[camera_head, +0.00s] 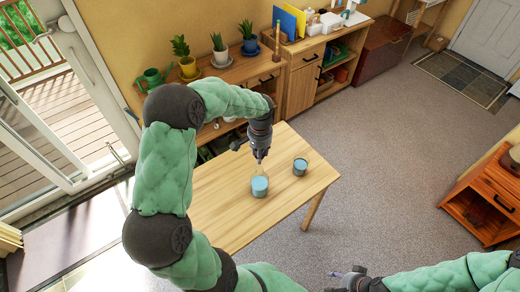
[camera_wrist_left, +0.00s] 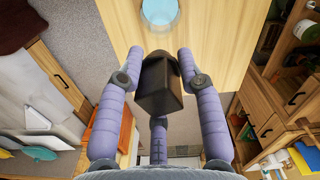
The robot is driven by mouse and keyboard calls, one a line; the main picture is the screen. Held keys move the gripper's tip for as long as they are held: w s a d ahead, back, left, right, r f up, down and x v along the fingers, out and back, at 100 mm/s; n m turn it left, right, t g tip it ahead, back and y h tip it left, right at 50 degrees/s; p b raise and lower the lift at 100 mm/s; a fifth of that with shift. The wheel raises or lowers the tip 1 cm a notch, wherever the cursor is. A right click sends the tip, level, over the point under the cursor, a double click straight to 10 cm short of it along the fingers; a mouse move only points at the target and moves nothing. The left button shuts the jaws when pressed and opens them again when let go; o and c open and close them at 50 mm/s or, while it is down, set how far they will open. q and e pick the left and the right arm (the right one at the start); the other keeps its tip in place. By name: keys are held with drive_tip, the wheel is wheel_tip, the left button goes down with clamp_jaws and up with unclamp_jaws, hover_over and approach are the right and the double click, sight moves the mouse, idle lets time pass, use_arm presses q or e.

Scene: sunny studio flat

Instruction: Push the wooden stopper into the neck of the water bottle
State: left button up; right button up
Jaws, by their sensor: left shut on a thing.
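My left gripper (camera_head: 261,156) points down over the table and is shut on the wooden stopper. The stopper is a dark brown, tapered block between the purple fingers in the left wrist view (camera_wrist_left: 161,85); it is too small to make out in the head view. The water bottle (camera_head: 260,187), clear with blue water, stands upright on the table just below the left gripper. Its neck is faint and partly hidden by the fingers, so I cannot tell whether the stopper touches it. My right gripper (camera_head: 332,281) is at the bottom edge, away from the table, with its fingers apart.
A glass of blue water (camera_head: 300,167) stands on the wooden table (camera_head: 230,222), right of the bottle. A low cabinet (camera_head: 245,72) with potted plants and a watering can stands behind. The table's left and front parts are clear.

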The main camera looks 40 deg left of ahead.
use_arm(q)
drive_tip(key=shift+f, duration=0.2)
idle(0.3)
drive_tip(key=b, duration=0.5)
hover_over(259, 169)
drive_tip(key=d, duration=0.1)
drive_tip(key=shift+s+f, duration=0.25)
drive_tip(key=shift+f, duration=1.25)
drive_tip(key=shift+s+f, duration=0.2)
drive_tip(key=shift+f, duration=1.25)
drive_tip(key=shift+f+b, duration=1.15)
drive_tip(key=shift+f, duration=0.35)
idle(1.2)
drive_tip(key=shift+s+d+f, duration=0.15)
drive_tip(key=shift+s+f, duration=0.1)
idle(0.7)
